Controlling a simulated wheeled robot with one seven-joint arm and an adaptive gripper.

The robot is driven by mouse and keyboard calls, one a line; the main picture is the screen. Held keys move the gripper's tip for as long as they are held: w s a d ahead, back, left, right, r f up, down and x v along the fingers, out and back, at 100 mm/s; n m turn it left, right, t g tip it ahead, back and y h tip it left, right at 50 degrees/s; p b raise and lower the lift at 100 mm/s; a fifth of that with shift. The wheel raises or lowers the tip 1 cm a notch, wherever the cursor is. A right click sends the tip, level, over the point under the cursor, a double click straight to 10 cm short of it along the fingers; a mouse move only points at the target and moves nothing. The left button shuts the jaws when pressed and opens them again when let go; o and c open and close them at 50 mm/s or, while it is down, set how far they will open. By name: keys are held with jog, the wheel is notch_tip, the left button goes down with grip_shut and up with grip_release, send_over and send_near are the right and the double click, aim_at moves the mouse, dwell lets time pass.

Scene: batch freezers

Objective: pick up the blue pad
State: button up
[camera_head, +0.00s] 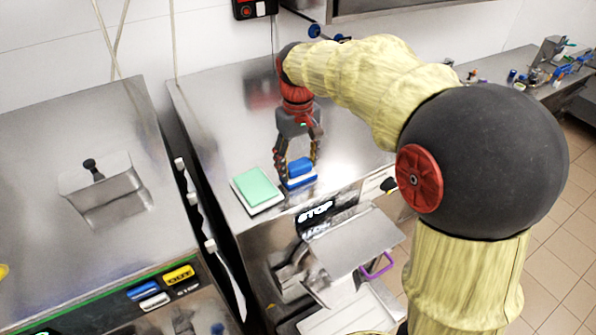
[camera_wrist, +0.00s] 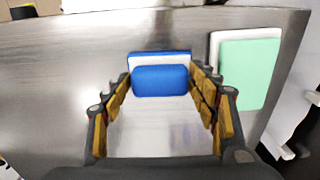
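The blue pad (camera_head: 300,168) is on the steel freezer top near its front edge, with a rounded blue upper part and a wider blue-and-white base. In the wrist view the blue pad (camera_wrist: 160,81) is straight ahead between the fingers. My gripper (camera_head: 298,174) points down over it, one finger on each side. In the wrist view my gripper (camera_wrist: 161,78) is open, with the fingers spread about the pad's width. I cannot tell whether the fingertips touch the pad.
A green pad (camera_head: 257,186) on a white base lies just left of the blue one; in the wrist view the green pad (camera_wrist: 248,73) is at the right. A black STOP panel (camera_head: 315,211) and a metal tray (camera_head: 355,243) are below the front edge. The steel top behind is clear.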

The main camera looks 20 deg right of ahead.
jog(key=c, duration=0.8)
jog(key=shift+r, duration=0.1)
jog(key=shift+r, duration=0.55)
jog(key=s+d+r+b, duration=0.1)
jog(key=s+r+b, duration=0.2)
jog(key=s+r, duration=0.8)
jog(key=s, duration=0.3)
jog(key=shift+r+b, duration=0.3)
jog(key=shift+r, duration=0.1)
jog(key=shift+d, duration=0.1)
jog(key=o, duration=0.6)
jog(key=c, duration=0.4)
jog(key=shift+c, duration=0.2)
